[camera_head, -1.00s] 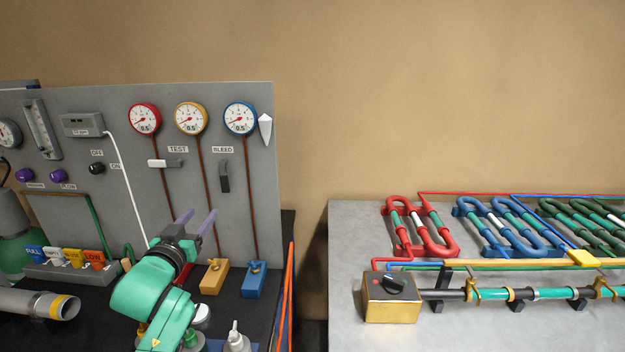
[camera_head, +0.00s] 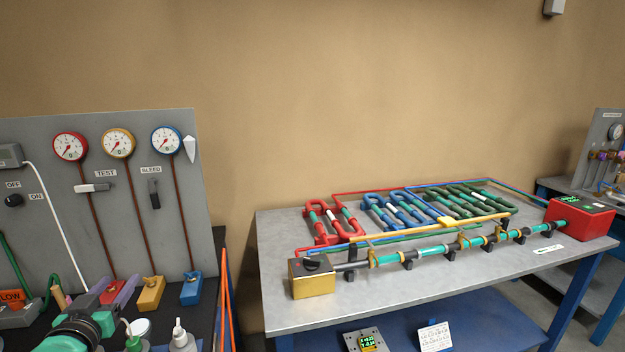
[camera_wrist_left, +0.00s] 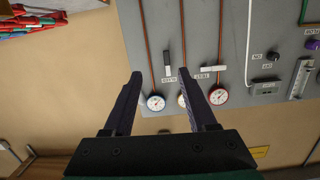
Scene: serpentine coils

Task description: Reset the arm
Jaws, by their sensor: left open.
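My left arm and its left gripper (camera_head: 116,286) are at the lower left of the head view, in front of the grey gauge panel (camera_head: 100,225). The purple fingers stand apart with nothing between them. In the left wrist view the two dark fingers of the left gripper (camera_wrist_left: 158,75) are spread wide, and the panel shows upside down beyond them. A yellow block (camera_head: 151,293) and a blue block (camera_head: 191,289) sit just right of the fingers in the head view. My right gripper is not in view.
A grey table (camera_head: 400,292) on the right holds red, blue and green coils, a gold box (camera_head: 312,281) and a red box (camera_head: 580,220). A white-tipped bottle (camera_head: 181,340) stands near my left arm.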

